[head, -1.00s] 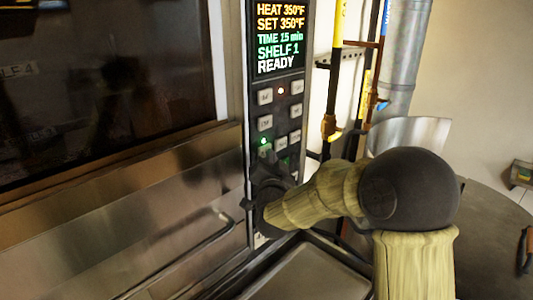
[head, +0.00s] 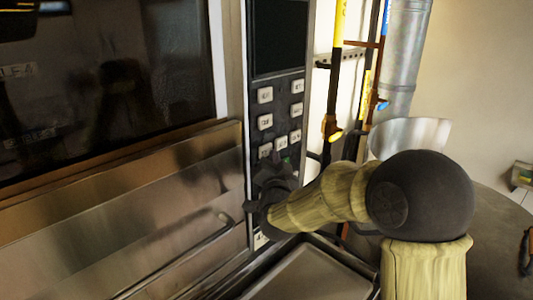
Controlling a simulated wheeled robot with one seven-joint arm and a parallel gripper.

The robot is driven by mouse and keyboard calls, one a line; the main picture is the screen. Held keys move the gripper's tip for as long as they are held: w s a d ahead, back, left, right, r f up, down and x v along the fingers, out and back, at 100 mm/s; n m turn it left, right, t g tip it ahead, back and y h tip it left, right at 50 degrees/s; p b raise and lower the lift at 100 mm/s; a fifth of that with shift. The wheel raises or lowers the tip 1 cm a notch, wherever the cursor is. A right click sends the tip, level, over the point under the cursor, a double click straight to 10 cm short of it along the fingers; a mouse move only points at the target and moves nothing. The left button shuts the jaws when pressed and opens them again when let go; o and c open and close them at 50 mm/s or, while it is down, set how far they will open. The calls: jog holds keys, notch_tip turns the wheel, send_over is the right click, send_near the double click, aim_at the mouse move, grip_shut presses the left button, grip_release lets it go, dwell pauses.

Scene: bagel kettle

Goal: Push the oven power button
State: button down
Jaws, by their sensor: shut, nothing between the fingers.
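The oven's control panel (head: 277,110) stands upright beside the dark oven door glass (head: 110,75) in the head view. It carries several pale buttons (head: 265,95) and a dark, blank display (head: 279,38). A small green button (head: 287,160) shows just above my gripper. My gripper (head: 268,172) is shut and empty, at the lower part of the panel. My arm hides the lower buttons behind it. I cannot tell whether the fingertips touch the panel.
A metal handle bar (head: 185,255) runs along the steel oven front. A metal tray (head: 310,275) lies below my arm. Yellow and black pipes (head: 335,70) and a silver duct (head: 405,55) rise to the right, by a round grey surface (head: 500,240).

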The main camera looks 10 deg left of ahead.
jog(key=s+d+b, duration=0.3)
jog(key=d, duration=0.1)
jog(key=shift+s+d, duration=0.4)
dwell(0.4)
jog(key=s+d+f+n+g, duration=0.2)
jog(key=s+d+f+g, duration=0.25)
jog(key=f, duration=0.45)
jog(key=s+d+f+n+g, duration=0.3)
jog(key=s+d+f+g, duration=0.15)
jog(key=f, duration=0.35)
jog(key=s+d+f+g+h, duration=0.1)
jog(key=s+d+f+g, duration=0.2)
jog(key=s, duration=0.4)
jog(key=s+d+f+n+g+h, duration=0.1)
jog(key=s+d+f+g, duration=0.3)
jog(key=s, duration=0.4)
jog(key=shift+s+f+g, duration=0.2)
jog(key=shift+f+g, duration=0.2)
